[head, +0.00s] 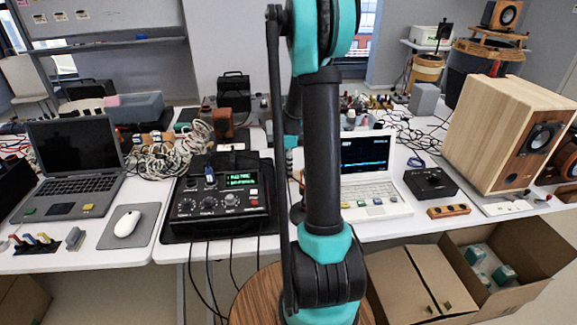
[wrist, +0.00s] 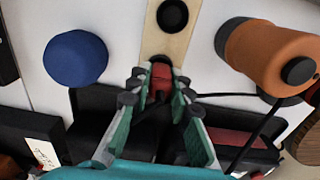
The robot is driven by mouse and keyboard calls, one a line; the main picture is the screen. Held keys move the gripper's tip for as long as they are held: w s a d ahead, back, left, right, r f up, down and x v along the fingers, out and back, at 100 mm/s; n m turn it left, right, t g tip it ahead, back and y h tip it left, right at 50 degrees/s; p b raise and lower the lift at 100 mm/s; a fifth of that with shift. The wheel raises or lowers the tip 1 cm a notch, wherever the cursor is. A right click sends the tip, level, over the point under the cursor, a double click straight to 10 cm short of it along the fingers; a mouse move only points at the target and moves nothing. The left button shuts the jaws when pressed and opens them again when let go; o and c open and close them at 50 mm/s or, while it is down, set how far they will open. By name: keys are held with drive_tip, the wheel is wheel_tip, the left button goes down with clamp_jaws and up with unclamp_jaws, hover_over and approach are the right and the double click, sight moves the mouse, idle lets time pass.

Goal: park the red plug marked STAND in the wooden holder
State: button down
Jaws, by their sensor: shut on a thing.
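In the wrist view, my gripper (wrist: 158,85) is shut on a small red plug (wrist: 159,77) held between its fingertips. The plug's far end meets a dark spot on a pale wooden strip (wrist: 167,42); I cannot tell whether it is in a hole or just over it. Another dark round hole shows farther up the strip. No STAND marking is legible. In the head view, my arm covers the middle and my gripper is hidden. A brown wooden block with dark holes (head: 448,211) lies on the table's front right; I cannot tell whether it is the strip.
In the wrist view, a blue round object (wrist: 76,58) is left of the strip and an orange cylinder (wrist: 268,52) is right of it. A black cable runs beside my right finger. In the head view, a mixer (head: 220,200), a laptop (head: 75,160) and a wooden speaker (head: 505,130) crowd the table.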

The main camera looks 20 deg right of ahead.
drive_tip(key=shift+f, duration=0.1)
drive_tip(key=c, duration=1.3)
unclamp_jaws()
